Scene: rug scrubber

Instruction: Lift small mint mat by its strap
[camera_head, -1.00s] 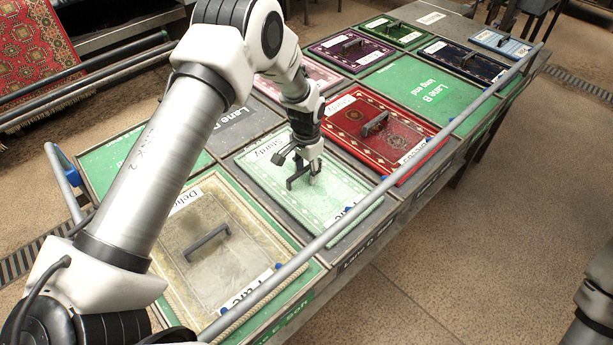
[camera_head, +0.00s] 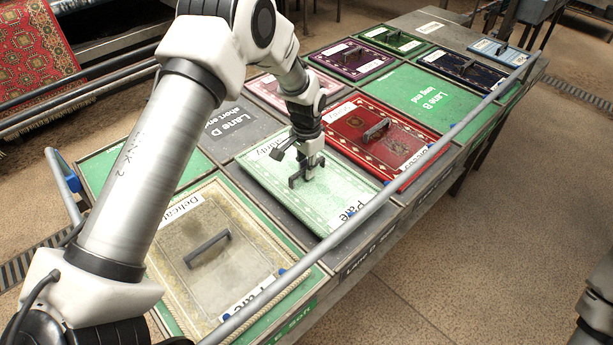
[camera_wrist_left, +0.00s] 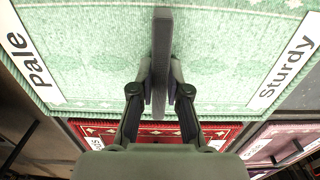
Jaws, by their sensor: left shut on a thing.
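The small mint mat (camera_head: 300,205) has a pale green face with white labels reading "Sturdy" and "Pale". It sits over a grey cell near the middle of the table and looks slightly raised above it. My left gripper (camera_head: 306,177) is shut on the mat's dark strap. In the left wrist view the strap (camera_wrist_left: 161,60) stands between the two fingers, with the mint mat (camera_wrist_left: 95,60) behind it. My right gripper is not in view; only a piece of what seems my right arm shows at the lower right edge.
A beige mat (camera_head: 215,265) lies to the left and a red mat (camera_head: 385,140) to the right, close beside the mint one. A grey rail (camera_head: 330,240) runs along the table's front edge. The grey Lane D cell (camera_head: 235,128) and green Lane B cell (camera_head: 430,95) are bare.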

